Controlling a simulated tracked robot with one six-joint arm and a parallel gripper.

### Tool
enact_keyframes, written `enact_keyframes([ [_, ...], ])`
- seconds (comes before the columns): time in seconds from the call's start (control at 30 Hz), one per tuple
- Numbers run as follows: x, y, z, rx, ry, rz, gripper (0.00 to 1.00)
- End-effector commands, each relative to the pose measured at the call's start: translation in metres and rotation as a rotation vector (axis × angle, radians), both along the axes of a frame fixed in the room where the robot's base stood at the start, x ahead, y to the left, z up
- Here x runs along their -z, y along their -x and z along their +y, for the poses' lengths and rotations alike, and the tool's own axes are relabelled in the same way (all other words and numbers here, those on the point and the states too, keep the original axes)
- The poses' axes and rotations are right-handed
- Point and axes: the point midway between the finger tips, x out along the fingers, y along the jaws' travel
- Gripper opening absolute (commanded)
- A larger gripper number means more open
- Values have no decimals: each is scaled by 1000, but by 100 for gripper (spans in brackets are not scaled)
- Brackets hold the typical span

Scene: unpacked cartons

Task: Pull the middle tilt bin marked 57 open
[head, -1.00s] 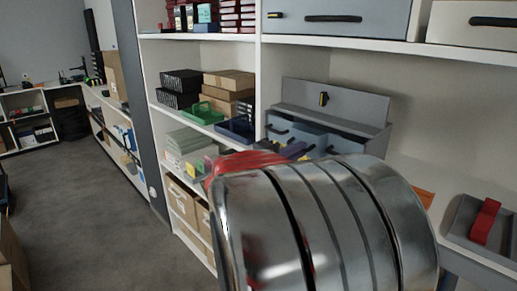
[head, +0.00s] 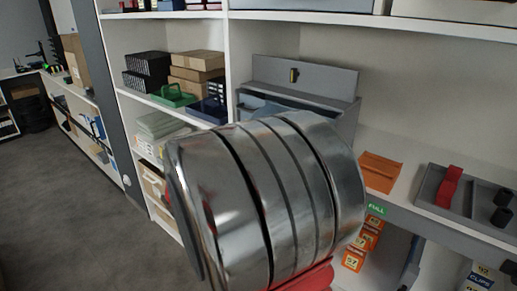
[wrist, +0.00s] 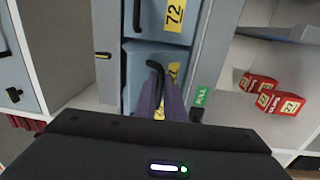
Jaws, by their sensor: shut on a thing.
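The grey tilt-bin rack (head: 305,76) stands on the shelf in the head view, with my metal arm covering most of its bins. In the wrist view one blue bin (wrist: 158,22) carries a yellow label reading 72. The blue bin below it (wrist: 132,62) has a black handle (wrist: 150,66) and a yellow label partly hidden, so I cannot read its number. My gripper (wrist: 159,84), with purple fingers, is shut on that handle. In the head view my gripper is hidden behind the arm.
Red numbered boxes (wrist: 278,99) lie at the right in the wrist view. In the head view an orange piece (head: 380,171) and a grey tray (head: 427,186) sit on the shelf right of the arm. Open floor (head: 70,205) lies left.

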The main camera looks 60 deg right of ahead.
Motion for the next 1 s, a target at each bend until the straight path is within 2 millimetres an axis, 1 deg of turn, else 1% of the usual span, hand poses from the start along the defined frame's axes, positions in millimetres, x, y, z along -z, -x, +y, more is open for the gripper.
enact_keyframes([
  [0.03,14,4,1,7,-27,14,0],
  [0.33,15,3,1,5,-28,15,0],
  [0.37,15,3,1,4,-28,15,11],
  [0.6,12,3,2,4,-24,12,27],
  [1.0,9,2,2,2,-18,8,27],
])
